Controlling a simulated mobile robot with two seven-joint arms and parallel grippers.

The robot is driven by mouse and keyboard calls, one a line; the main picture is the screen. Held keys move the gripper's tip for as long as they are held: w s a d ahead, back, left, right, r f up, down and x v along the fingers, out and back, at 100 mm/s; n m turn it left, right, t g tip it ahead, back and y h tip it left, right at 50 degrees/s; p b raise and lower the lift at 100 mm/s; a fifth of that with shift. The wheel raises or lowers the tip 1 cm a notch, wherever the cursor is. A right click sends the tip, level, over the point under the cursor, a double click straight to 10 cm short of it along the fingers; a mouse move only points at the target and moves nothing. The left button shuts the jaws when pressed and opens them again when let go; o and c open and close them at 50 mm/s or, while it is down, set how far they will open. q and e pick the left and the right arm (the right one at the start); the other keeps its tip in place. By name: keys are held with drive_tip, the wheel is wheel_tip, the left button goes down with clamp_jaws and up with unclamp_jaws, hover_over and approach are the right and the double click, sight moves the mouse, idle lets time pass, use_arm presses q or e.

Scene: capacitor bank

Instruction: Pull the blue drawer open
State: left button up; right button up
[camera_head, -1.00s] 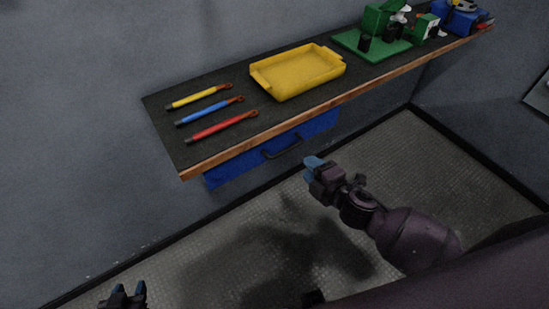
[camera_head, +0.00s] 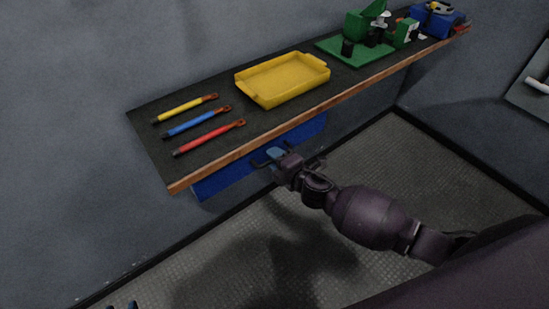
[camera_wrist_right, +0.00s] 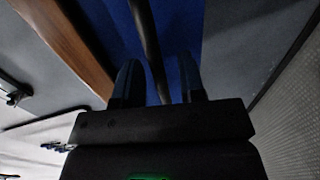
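The blue drawer (camera_head: 222,180) sits under the workbench, its front facing the open floor. It looks shut. Its dark bar handle (camera_head: 260,162) is partly hidden by my right gripper (camera_head: 273,157). In the right wrist view the two blue fingers of my right gripper (camera_wrist_right: 160,80) stand apart, with the dark handle (camera_wrist_right: 148,40) running between them. I see a gap beside the handle, so the fingers are not closed on it. The blue drawer front (camera_wrist_right: 185,25) fills the space behind.
The dark workbench (camera_head: 230,110) with a wooden edge overhangs the drawer. On it lie yellow, blue and red tools (camera_head: 208,138), a yellow tray (camera_head: 283,82), a green fixture (camera_head: 365,45) and a blue device (camera_head: 437,20). The floor (camera_head: 400,150) before the bench is clear.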

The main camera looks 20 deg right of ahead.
drive_tip(key=shift+w+a, duration=0.15)
drive_tip(key=shift+w, duration=0.1)
drive_tip(key=shift+c, duration=0.5)
drive_tip(key=c, duration=0.5)
drive_tip(key=shift+f, duration=0.1)
clamp_jaws()
